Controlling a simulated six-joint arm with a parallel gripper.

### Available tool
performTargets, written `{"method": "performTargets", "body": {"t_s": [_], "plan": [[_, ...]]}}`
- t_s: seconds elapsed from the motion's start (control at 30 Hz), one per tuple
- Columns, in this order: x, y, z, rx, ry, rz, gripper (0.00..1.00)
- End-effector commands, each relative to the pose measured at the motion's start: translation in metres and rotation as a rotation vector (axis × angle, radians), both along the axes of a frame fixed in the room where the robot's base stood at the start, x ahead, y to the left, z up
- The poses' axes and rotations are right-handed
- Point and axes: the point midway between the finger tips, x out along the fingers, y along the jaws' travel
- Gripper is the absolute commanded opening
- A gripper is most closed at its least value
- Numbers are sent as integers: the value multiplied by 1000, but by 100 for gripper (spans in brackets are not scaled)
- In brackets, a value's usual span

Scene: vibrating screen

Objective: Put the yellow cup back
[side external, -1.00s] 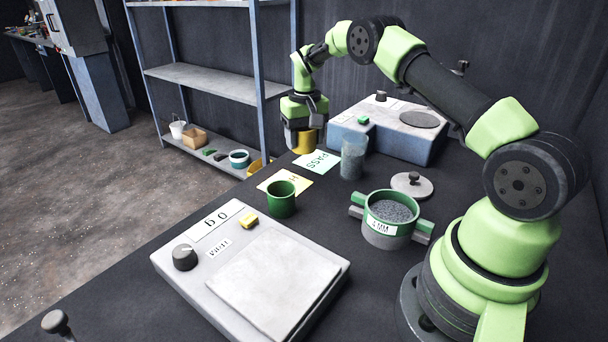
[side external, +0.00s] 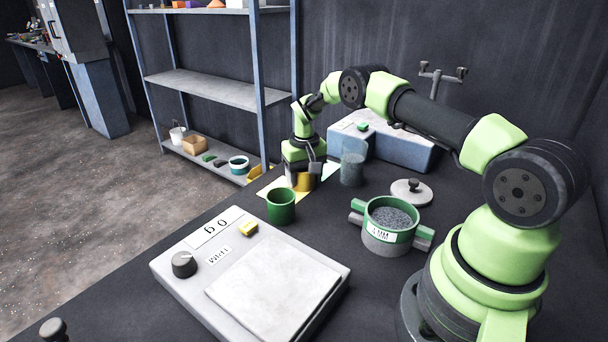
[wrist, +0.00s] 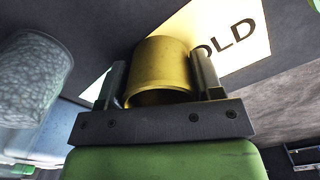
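The yellow cup (side external: 303,182) is between the fingers of my gripper (side external: 303,174), at the far side of the dark table. In the wrist view my gripper (wrist: 160,72) has one finger against each side of the yellow cup (wrist: 160,65), so it is shut on it. A pale yellow card reading HOLD (wrist: 233,38) lies just beyond the cup; it shows left of my gripper in the side view (side external: 266,189). I cannot tell whether the cup touches the table or hangs slightly above it.
A green cup (side external: 281,207) stands close in front of my gripper. A grey translucent beaker (side external: 352,170) stands just right of it. A green-handled sieve (side external: 390,237), a lid (side external: 411,192), a scale (side external: 215,281) and a blue-grey machine (side external: 400,154) share the table (side external: 345,235).

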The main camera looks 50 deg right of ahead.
Motion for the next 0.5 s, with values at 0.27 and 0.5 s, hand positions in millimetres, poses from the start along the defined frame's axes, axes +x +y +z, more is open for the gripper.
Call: {"method": "performTargets", "body": {"t_s": [0.27,0.5], "plan": [[0,0,0,0,0,0,84],[1,0,14,-1,-3,-1,84]]}}
